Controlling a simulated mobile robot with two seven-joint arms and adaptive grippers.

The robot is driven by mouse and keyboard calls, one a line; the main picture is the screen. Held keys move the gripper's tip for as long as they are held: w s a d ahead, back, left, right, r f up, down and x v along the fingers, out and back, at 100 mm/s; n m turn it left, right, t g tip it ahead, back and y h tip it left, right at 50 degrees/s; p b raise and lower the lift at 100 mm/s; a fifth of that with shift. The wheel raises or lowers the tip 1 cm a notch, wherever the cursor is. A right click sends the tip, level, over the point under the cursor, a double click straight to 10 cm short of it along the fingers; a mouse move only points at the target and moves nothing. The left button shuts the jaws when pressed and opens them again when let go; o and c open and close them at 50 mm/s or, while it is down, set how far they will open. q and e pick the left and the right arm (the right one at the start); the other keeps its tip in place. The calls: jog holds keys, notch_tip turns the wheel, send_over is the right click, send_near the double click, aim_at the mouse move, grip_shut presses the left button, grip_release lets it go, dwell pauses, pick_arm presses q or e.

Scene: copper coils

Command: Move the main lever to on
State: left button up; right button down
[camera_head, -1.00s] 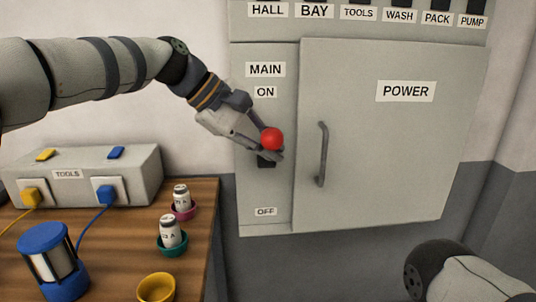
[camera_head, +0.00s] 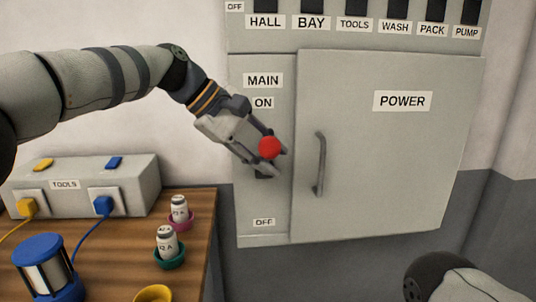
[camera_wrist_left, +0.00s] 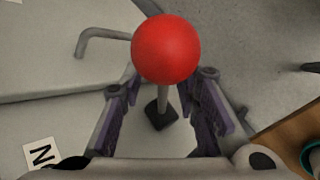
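The main lever has a red ball knob (camera_head: 270,147) and stands out from the grey cabinet, between the ON label (camera_head: 263,103) and the OFF label (camera_head: 264,222). Its grey stem and dark base (camera_wrist_left: 161,114) show in the left wrist view, below the red knob (camera_wrist_left: 166,48). My left gripper (camera_head: 268,156) is at the lever. In the left wrist view its two purple-grey fingers (camera_wrist_left: 163,108) are apart on either side of the stem, with visible gaps. The knob hides part of the stem. My right gripper is out of view; only part of my right arm shows at the lower right.
The POWER door (camera_head: 400,160) with its vertical handle (camera_head: 319,165) is just right of the lever. A wooden table (camera_head: 200,240) at the lower left bears a TOOLS box (camera_head: 110,185), a blue lantern-like item (camera_head: 45,268) and small cups. Breaker switches line the cabinet's top.

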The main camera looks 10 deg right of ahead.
pick_arm(q)
jog(key=v, duration=1.2)
jog(key=shift+f, duration=0.1)
